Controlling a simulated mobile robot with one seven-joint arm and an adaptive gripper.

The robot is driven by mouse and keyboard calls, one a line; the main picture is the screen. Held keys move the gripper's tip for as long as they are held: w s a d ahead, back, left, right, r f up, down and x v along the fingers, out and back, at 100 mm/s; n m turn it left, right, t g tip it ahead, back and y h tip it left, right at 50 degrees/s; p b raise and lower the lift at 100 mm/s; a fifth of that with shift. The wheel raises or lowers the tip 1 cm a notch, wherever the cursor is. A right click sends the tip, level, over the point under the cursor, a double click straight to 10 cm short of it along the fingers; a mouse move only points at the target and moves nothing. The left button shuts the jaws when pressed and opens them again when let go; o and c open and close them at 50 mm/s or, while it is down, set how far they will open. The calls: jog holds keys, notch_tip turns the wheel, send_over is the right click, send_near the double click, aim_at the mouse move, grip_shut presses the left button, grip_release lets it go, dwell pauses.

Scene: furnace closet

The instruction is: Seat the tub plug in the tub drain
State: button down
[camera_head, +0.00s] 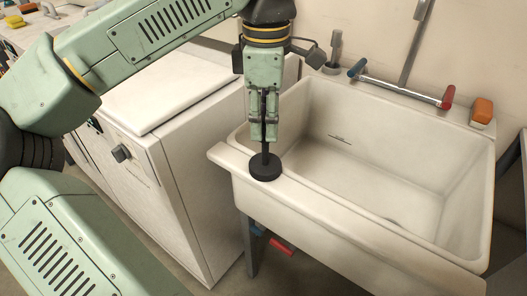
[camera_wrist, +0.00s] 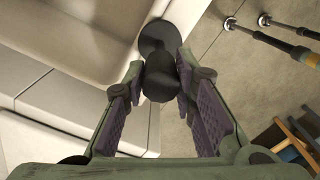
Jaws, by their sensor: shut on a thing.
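The black tub plug (camera_head: 265,168) has a round flat base and an upright stem. My gripper (camera_head: 264,122) is shut on its stem, with the base hanging below the fingers. The plug shows over the front left corner of the white tub (camera_head: 340,218); I cannot tell whether it touches the rim. In the wrist view the plug's base (camera_wrist: 159,36) lies beyond the fingertips of my gripper (camera_wrist: 161,76). The tub drain (camera_head: 391,221) shows as a small dark patch low in the basin, partly cut off by the front rim.
A white appliance (camera_head: 165,95) stands left of the tub. A faucet bar with blue and red handles (camera_head: 402,85) runs along the back, with an orange sponge (camera_head: 482,111) at the back right corner. Tools (camera_wrist: 272,33) lie on the floor. The basin looks empty.

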jog(key=shift+r, duration=0.15)
jog(key=shift+r+p, duration=0.8)
jog(key=shift+r, duration=0.05)
jog(key=c, duration=1.9)
grip_release()
grip_shut()
